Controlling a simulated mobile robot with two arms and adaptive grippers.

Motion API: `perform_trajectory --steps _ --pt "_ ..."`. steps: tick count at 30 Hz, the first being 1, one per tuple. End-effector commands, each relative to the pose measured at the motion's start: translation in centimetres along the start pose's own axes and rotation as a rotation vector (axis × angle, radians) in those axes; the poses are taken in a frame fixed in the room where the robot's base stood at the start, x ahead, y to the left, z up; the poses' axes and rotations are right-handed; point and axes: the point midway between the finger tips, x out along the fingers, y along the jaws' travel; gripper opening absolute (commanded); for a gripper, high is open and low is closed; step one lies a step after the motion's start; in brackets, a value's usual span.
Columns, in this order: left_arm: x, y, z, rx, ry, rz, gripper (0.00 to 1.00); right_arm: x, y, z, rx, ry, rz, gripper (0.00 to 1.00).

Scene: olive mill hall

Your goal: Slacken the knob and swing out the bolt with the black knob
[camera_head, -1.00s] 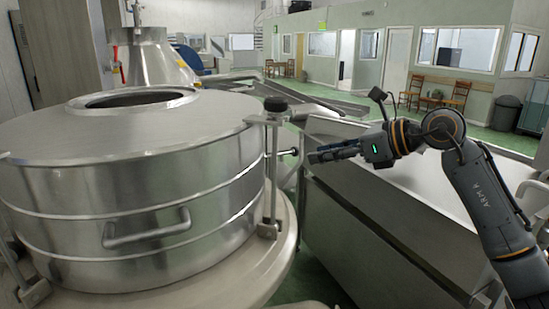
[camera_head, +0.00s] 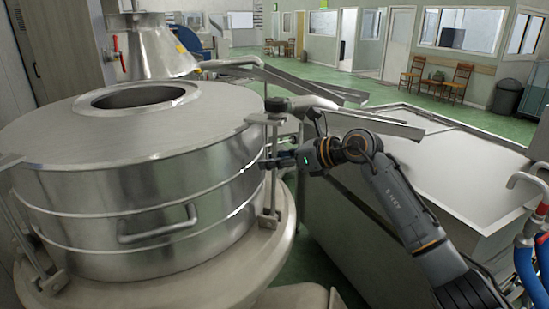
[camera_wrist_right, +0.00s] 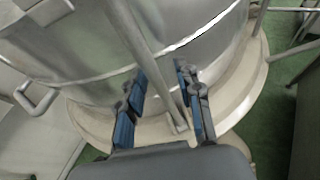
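The black knob (camera_head: 276,104) sits on top of an upright bolt (camera_head: 274,184) at the right side of the round steel sieve (camera_head: 120,215). The bolt stands against the rim, its foot in a bracket on the base ring. My right gripper (camera_head: 275,163) is at the bolt's middle, well below the knob. In the right wrist view, the open fingers (camera_wrist_right: 160,73) lie on either side of the bolt (camera_wrist_right: 150,72), with gaps showing. The knob is not visible in that view. My left gripper is not in view.
A second bolt (camera_head: 22,235) stands at the sieve's left side, and a handle (camera_head: 157,228) sticks out in front. A large steel trough (camera_head: 440,170) lies under and beyond my right arm. Red and blue hoses (camera_head: 527,255) are at the far right.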

Motion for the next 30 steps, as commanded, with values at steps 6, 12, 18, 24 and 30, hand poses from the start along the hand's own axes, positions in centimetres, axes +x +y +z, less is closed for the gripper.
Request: perform_trajectory --steps 6,12,18,24,30 --pt "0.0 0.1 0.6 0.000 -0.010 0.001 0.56 0.0 0.0 0.0 0.000 0.000 0.001 0.14" --pt "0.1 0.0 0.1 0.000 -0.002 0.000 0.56 0.0 0.0 0.0 0.000 0.000 0.001 0.00" --pt "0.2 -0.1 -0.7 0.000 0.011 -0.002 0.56 -0.1 0.0 -0.1 0.001 -0.003 0.001 0.00" --pt "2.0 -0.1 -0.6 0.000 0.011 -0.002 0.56 -0.5 -0.2 -0.8 0.007 -0.042 0.003 0.00" --pt "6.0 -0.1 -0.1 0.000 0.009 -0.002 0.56 -2.0 -0.6 -2.3 0.025 -0.145 0.010 0.00"
